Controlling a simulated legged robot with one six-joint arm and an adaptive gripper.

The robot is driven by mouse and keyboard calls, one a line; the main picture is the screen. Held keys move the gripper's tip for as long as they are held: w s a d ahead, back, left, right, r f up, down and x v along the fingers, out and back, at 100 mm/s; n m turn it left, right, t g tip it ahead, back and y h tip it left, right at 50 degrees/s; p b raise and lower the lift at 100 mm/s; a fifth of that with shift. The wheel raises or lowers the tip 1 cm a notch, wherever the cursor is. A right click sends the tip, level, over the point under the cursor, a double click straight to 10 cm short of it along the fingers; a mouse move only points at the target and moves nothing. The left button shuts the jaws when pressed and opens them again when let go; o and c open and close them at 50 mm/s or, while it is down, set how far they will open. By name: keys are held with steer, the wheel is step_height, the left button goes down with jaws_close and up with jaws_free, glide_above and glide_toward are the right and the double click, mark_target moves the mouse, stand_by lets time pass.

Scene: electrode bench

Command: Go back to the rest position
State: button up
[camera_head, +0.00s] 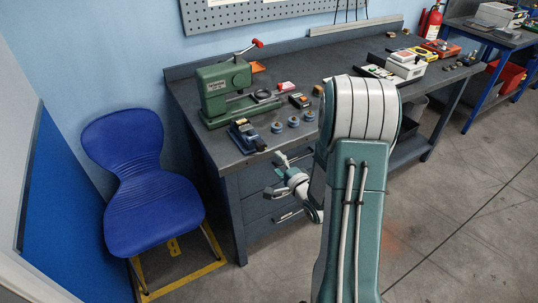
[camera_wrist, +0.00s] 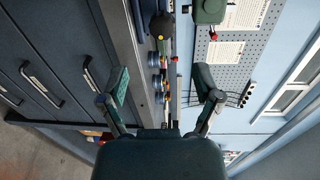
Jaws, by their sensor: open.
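My gripper (camera_head: 277,175) is in front of the bench's drawers, below the level of the bench top, in the head view. Its two fingers are spread apart. In the wrist view my gripper (camera_wrist: 160,82) is open, with nothing held between the fingers. My arm hides part of the bench front and top in the head view.
The dark bench (camera_head: 205,130) carries a green press (camera_head: 226,92), a small blue device (camera_head: 246,135) and several round blue pieces (camera_head: 293,121). A blue chair (camera_head: 152,205) stands left of the bench. The floor (camera_head: 470,215) at right is clear.

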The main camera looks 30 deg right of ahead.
steer(key=shift+s, duration=1.05)
steer(key=shift+r, duration=0.1)
